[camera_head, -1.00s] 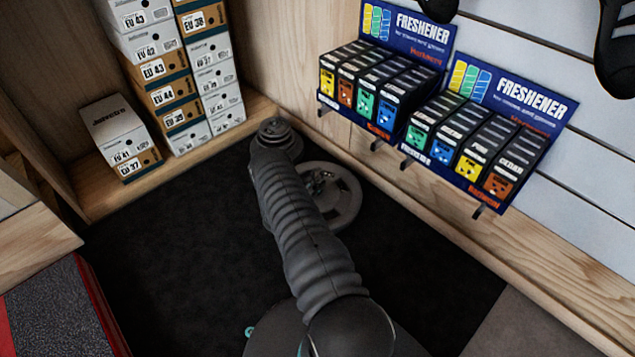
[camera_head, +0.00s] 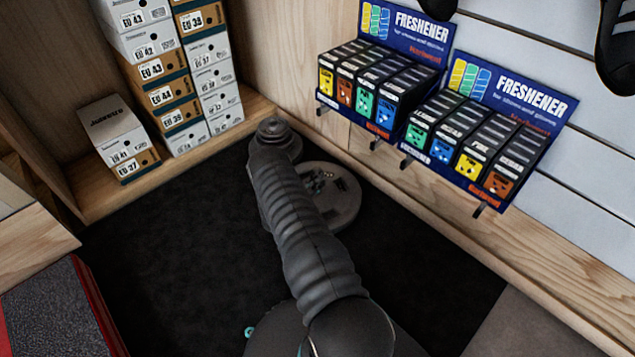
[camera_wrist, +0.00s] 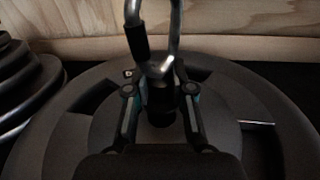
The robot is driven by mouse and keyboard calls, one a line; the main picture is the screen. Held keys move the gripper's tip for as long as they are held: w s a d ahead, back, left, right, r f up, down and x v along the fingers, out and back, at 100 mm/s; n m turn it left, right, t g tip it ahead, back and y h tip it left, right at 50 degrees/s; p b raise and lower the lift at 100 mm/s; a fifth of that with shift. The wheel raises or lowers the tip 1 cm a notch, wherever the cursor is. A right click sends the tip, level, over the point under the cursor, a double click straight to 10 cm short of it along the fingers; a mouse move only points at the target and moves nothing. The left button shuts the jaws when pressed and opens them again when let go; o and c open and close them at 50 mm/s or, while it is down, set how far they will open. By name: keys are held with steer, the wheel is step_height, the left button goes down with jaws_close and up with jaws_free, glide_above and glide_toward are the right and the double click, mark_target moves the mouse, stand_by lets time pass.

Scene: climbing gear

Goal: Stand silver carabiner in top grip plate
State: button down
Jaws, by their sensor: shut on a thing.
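The silver carabiner (camera_wrist: 176,28) rises upright at the top of the wrist view, with a black sleeve on its left side; its upper end is cut off by the frame. My gripper (camera_wrist: 160,92) is shut on its lower end, one finger on each side. The round grey grip plate (camera_wrist: 255,105) spreads below and around the gripper. I cannot tell whether the carabiner touches it. In the head view the plate (camera_head: 345,208) lies on the dark floor, partly hidden by my arm.
A stack of dark round plates (camera_wrist: 22,85) stands close at left in the wrist view. A wooden ledge (camera_head: 420,215) runs behind, under freshener displays (camera_head: 380,90). Shoe boxes (camera_head: 170,95) stand at the back left. The dark floor (camera_head: 175,240) left of my arm is clear.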

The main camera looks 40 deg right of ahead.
steer(key=shift+s+a+f+b, duration=0.1)
steer(key=shift+a+f+b, duration=0.3)
steer(key=shift+f, duration=0.35)
steer(key=shift+a+r+p, duration=0.15)
steer(key=shift+r+p, duration=0.2)
steer(key=shift+r, duration=0.05)
steer(key=shift+r, duration=0.1)
steer(key=shift+d+r, duration=0.35)
steer(key=shift+r, duration=0.15)
steer(key=shift+r, duration=0.1)
stand_by(0.3)
steer(key=shift+d, duration=0.15)
stand_by(0.7)
steer(key=shift+f+b, duration=0.85)
steer(key=shift+b, duration=0.15)
steer(key=shift+r, duration=0.4)
